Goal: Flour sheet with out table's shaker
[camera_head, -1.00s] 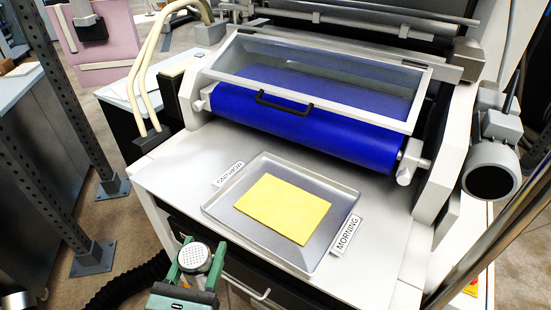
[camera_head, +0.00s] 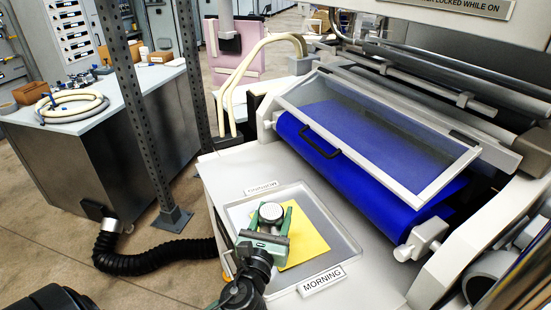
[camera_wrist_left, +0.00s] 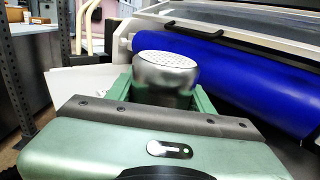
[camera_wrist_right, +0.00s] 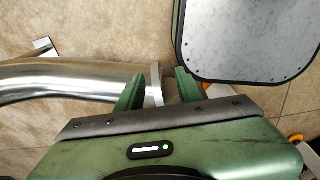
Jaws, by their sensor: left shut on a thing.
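The shaker (camera_head: 271,212), a small metal can with a perforated lid, is held upright in my left gripper (camera_head: 268,228). In the left wrist view the shaker (camera_wrist_left: 166,75) sits between the green fingers, its holed lid up. In the head view it appears over the left part of the yellow sheet (camera_head: 312,242), which lies on a shallow grey tray (camera_head: 325,215). The gripper hides part of the sheet and tray. My right gripper (camera_wrist_right: 161,75) shows only in its wrist view. Its fingertips are apart, with a metal pipe's flange seen between them; no grip on it is clear.
A blue roller (camera_head: 350,180) under a clear framed guard (camera_head: 385,130) stands behind the tray. A MORNING label (camera_head: 321,281) lies at the tray's right and an upside-down label (camera_head: 262,187) at its far left. A side table (camera_head: 130,75) holds a coiled hose.

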